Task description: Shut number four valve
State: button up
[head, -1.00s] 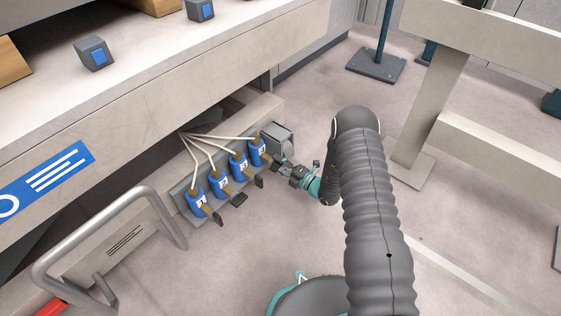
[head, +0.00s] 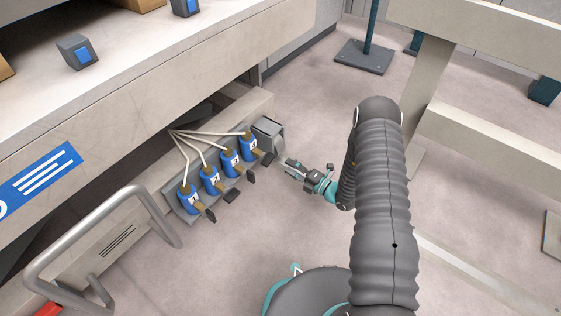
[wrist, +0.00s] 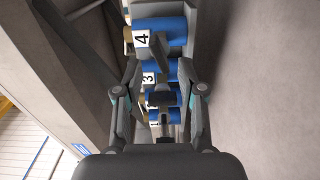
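The number four valve (head: 250,147) is a blue body with a brass stem, the farthest up and right in a slanted row of blue valves. In the wrist view its blue body (wrist: 167,32) and white "4" label are at the top. Its dark handle (head: 268,159) is at the right end of its stem; I cannot tell its exact angle. My gripper (head: 289,165) is right of that handle with a gap between them. In the wrist view my gripper (wrist: 158,72) is open, its fingers apart with nothing held; other valves show beyond.
The number three valve (head: 231,162) sits close beside it, with two more down the row. A grey box (head: 268,134) stands just behind valve four. A bent metal rail (head: 105,225) is at lower left. Floor right of the valves is clear up to a beige frame (head: 433,85).

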aim_at(271, 161)
jog(key=shift+v, duration=1.5)
jog(key=shift+o, duration=0.2)
jog(key=o, duration=0.8)
jog(key=shift+s+r+p, duration=0.25)
jog(key=shift+p, duration=0.4)
jog(key=shift+o, duration=0.2)
jog(key=w+a+n, duration=0.2)
jog(key=a+n, duration=0.1)
jog(key=n, duration=0.4)
jog(key=w+a+n, duration=0.2)
jog(key=a+n, duration=0.2)
jog(key=n, duration=0.3)
jog(key=w+a+n, duration=0.2)
jog(key=a+n, duration=0.2)
jog(key=n, duration=0.3)
jog(key=shift+w+a+n, duration=0.1)
jog(key=shift+n, duration=0.3)
jog(key=shift+c, duration=0.2)
